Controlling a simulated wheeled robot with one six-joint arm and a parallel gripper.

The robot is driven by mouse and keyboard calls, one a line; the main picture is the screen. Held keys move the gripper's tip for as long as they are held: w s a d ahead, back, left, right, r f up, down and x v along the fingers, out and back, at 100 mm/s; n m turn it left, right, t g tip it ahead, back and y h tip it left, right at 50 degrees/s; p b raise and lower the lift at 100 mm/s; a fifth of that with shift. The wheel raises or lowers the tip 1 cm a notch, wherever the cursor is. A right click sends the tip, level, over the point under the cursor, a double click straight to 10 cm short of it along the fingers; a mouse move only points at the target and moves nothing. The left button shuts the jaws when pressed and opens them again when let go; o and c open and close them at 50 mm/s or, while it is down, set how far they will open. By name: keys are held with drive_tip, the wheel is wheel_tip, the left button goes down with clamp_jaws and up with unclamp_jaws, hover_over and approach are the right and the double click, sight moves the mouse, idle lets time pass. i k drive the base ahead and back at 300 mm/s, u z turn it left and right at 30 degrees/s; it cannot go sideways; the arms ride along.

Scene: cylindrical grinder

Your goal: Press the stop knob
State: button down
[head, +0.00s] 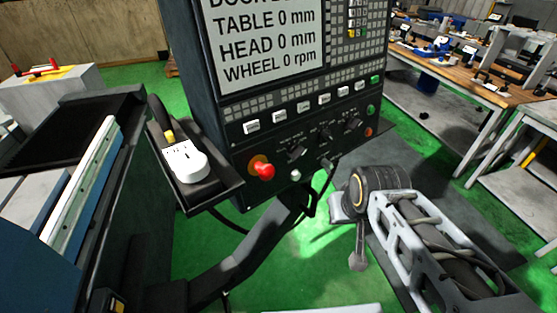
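The red mushroom-shaped stop knob (265,170) sits on an orange-yellow base at the lower left of the dark control panel (230,137). Nothing covers it. My gripper (358,262) seems to hang at the front end of my arm, right of and lower in the picture than the knob. It is well apart from the knob. It shows small and partly hidden by my own arm, so I cannot tell whether its fingers are open or shut.
The panel has a screen (262,48), a row of switches, dark dials and small green and red buttons (368,132) at its right edge. A white handheld unit (186,163) rests on a dark side tray (212,193). Workbenches (470,70) stand at right. Green floor is open between.

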sight(266, 172)
drive_tip(key=z, duration=1.3)
drive_tip(key=k, duration=1.05)
drive_tip(key=u, duration=1.4)
drive_tip(key=i, duration=0.5)
drive_tip(key=u, duration=0.05)
